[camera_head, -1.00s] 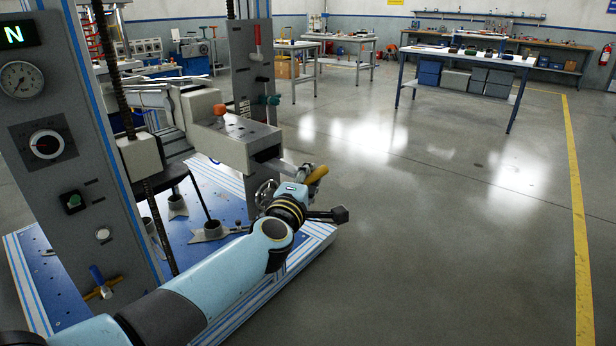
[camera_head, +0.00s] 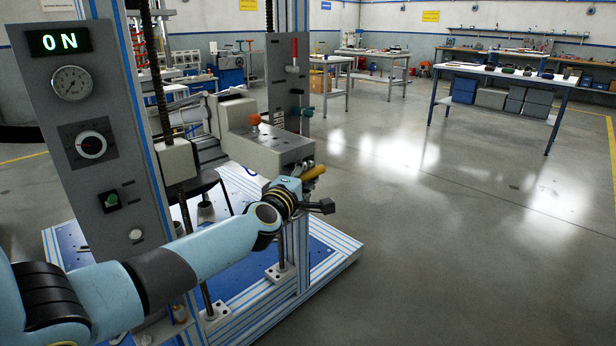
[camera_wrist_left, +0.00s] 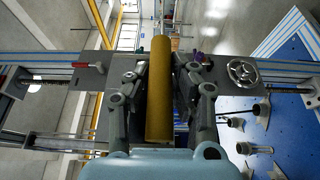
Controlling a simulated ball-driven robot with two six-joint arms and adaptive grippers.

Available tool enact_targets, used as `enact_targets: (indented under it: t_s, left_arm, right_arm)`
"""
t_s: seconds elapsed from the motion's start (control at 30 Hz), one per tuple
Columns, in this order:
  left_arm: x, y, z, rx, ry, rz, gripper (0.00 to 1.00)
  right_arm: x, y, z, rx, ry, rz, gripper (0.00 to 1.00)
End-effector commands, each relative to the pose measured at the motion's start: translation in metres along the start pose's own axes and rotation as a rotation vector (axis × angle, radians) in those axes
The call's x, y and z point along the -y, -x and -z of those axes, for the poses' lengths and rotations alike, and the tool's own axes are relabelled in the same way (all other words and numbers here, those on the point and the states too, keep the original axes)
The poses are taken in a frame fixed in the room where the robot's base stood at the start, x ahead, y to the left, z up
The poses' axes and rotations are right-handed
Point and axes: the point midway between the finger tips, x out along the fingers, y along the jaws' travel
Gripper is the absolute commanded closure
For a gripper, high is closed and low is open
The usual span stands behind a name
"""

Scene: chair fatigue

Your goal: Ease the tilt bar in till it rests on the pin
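The tilt bar's yellow handle (camera_head: 314,172) shows at the front end of the grey housing (camera_head: 268,147) on the test machine. In the left wrist view the yellow handle (camera_wrist_left: 160,95) lies lengthwise between the fingers. My left gripper (camera_head: 305,178) is at the housing's end; its fingers (camera_wrist_left: 163,78) flank the handle closely on both sides and look shut on it. The bar's inner part is hidden by the housing and the gripper. I cannot make out the pin or whether the bar touches it. My right gripper is not in view.
The machine's control column (camera_head: 90,120), with a lit ON display (camera_head: 59,41), stands at the left. An orange-red knob (camera_head: 254,119) sits on the housing. A handwheel (camera_wrist_left: 243,71) shows in the wrist view. The floor (camera_head: 450,250) at the right is clear.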

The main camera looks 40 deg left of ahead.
Motion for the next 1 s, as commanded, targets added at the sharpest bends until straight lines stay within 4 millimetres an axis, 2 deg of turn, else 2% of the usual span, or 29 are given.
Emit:
enact_targets:
  t_s: [0.03, 0.13, 0.17, 0.47, 0.57, 0.8, 1.0]
  left_arm:
    - [-0.001, 0.000, -0.001, 0.001, 0.001, -0.002, 0.71]
    - [0.000, 0.000, -0.001, 0.001, 0.000, 0.000, 0.57]
    - [0.000, 0.000, -0.001, 0.001, 0.000, 0.000, 0.56]
    - [0.001, 0.004, 0.000, 0.001, 0.000, 0.002, 0.56]
    - [0.002, 0.016, 0.000, 0.002, -0.001, 0.003, 0.56]
    - [0.002, 0.069, 0.000, 0.002, 0.000, 0.004, 0.56]
    - [0.002, 0.105, 0.000, 0.002, 0.000, 0.003, 0.56]
  right_arm:
    - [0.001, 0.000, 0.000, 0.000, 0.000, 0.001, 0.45]
    - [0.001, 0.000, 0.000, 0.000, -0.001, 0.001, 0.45]
    - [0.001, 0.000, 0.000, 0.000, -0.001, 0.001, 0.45]
    - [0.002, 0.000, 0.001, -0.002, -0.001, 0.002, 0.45]
    - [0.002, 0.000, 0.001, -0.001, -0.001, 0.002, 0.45]
    - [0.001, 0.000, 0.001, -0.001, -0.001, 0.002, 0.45]
    - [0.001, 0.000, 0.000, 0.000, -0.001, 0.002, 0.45]
